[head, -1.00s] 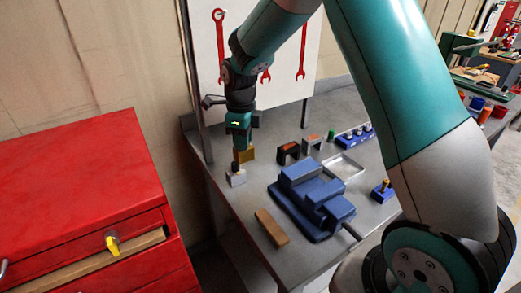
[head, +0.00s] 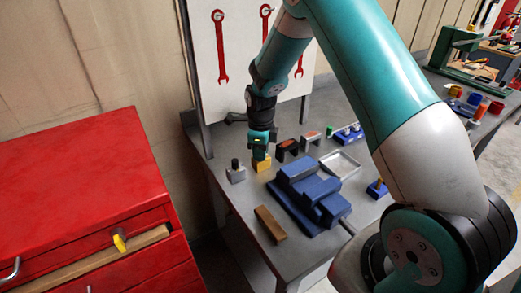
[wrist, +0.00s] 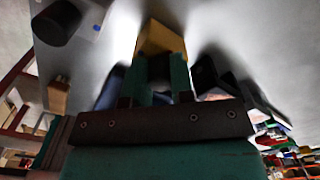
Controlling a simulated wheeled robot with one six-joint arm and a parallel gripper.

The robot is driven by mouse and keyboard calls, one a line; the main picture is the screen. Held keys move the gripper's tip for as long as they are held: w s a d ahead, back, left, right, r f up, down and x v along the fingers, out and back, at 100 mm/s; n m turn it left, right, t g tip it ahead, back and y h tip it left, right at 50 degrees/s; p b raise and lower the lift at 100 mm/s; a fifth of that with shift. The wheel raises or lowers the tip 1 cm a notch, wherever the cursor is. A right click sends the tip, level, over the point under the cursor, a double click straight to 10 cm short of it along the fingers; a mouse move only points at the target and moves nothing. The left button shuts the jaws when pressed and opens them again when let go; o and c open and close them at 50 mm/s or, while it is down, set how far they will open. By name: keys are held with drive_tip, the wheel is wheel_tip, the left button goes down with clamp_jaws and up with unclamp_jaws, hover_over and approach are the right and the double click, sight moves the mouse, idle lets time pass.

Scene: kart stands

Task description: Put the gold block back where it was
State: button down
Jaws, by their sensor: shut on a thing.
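The gold block (head: 262,164) is held under my gripper (head: 261,153) in the head view. It is low over the grey workbench, between a grey block with a dark peg and the blue vise. I cannot tell whether it touches the bench top. In the wrist view the gold block (wrist: 160,37) sits between the ends of the two green fingers of my gripper (wrist: 161,68), which are shut on it. The fingers cover part of its near side.
The grey block with a peg (head: 236,174) stands close on the left. The blue vise (head: 308,190) is close on the right. Dark and grey arch-shaped blocks (head: 288,147) stand behind, a metal tray (head: 340,163) farther right. A brown bar (head: 270,223) lies in front. The red cabinet (head: 75,185) is left.

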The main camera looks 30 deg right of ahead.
drive_tip(key=shift+f, duration=0.1)
drive_tip(key=c, duration=1)
unclamp_jaws()
wheel_tip(320, 180, up, 12)
drive_tip(key=b, duration=0.2)
drive_tip(key=s+a+r+n, duration=0.4)
drive_tip(key=a+n, duration=0.1)
drive_tip(key=n, duration=0.2)
drive_tip(key=s+a+r+n+y, duration=0.1)
drive_tip(key=s+a+n, duration=0.3)
drive_tip(key=s+n, duration=0.4)
drive_tip(key=s+a+r+n+y, duration=0.1)
drive_tip(key=s+a+r+n, duration=0.1)
drive_tip(key=s+a+n, duration=0.3)
drive_tip(key=s+a+r+n+y, duration=0.2)
drive_tip(key=s+a+n, duration=0.2)
drive_tip(key=s+n, duration=0.7)
drive_tip(key=shift+s+a+n, duration=0.15)
drive_tip(key=shift+s+n, duration=0.05)
drive_tip(key=shift+n, duration=0.6)
drive_tip(key=shift+s+a+n, duration=0.15)
drive_tip(key=shift+n, duration=0.65)
